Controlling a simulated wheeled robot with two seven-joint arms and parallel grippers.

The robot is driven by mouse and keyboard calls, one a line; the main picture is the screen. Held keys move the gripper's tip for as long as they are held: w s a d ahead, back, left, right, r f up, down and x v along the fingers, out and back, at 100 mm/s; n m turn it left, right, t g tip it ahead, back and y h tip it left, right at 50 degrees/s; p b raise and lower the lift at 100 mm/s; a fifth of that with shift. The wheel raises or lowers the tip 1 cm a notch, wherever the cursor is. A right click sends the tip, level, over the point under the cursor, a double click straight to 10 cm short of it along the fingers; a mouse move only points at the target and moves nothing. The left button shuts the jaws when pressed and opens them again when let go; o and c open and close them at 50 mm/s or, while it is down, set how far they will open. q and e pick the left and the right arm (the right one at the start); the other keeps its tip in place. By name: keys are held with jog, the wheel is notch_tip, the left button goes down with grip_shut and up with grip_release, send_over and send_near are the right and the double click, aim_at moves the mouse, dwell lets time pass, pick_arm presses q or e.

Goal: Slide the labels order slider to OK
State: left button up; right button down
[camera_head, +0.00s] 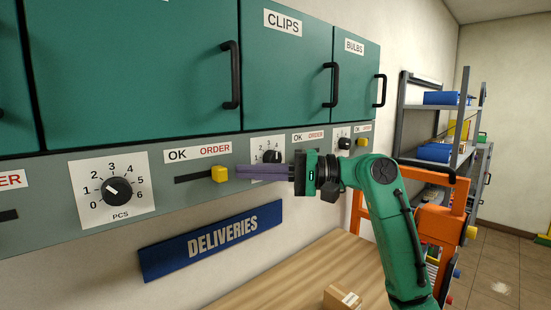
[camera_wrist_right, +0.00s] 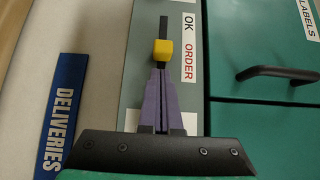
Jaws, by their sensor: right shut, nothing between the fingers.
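The yellow slider knob (camera_head: 219,174) sits at the ORDER end of its dark slot (camera_head: 192,179), below the OK/ORDER sign (camera_head: 198,152). The wrist view shows the same knob (camera_wrist_right: 162,53), with the bare slot (camera_wrist_right: 163,27) running on toward OK. The LABELS sign (camera_wrist_right: 309,18) is on the door beside this slider. My right gripper (camera_head: 238,173) is shut and empty, its purple fingers lying along the panel. In the wrist view its fingertips (camera_wrist_right: 160,72) are right at the knob's ORDER side; I cannot tell whether they touch. My left gripper is not in view.
A round PCS dial (camera_head: 117,190) is left of the slider, and another dial (camera_head: 271,157) is behind my fingers. The blue DELIVERIES sign (camera_head: 212,240) is below the panel. A wooden table (camera_head: 300,272) carries a small box (camera_head: 342,298). Door handles (camera_head: 231,75) stick out above.

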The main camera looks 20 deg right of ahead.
aim_at(220, 174)
jog(key=shift+s+a, duration=0.25)
jog(key=shift+a, duration=0.55)
jog(key=a, duration=0.1)
jog(key=s+a, duration=0.1)
jog(key=a, duration=0.1)
jog(key=s+a, duration=0.1)
jog(key=a, duration=0.1)
jog(key=shift+s+a, duration=0.15)
jog(key=shift+a, duration=0.1)
jog(key=shift+d, duration=0.1)
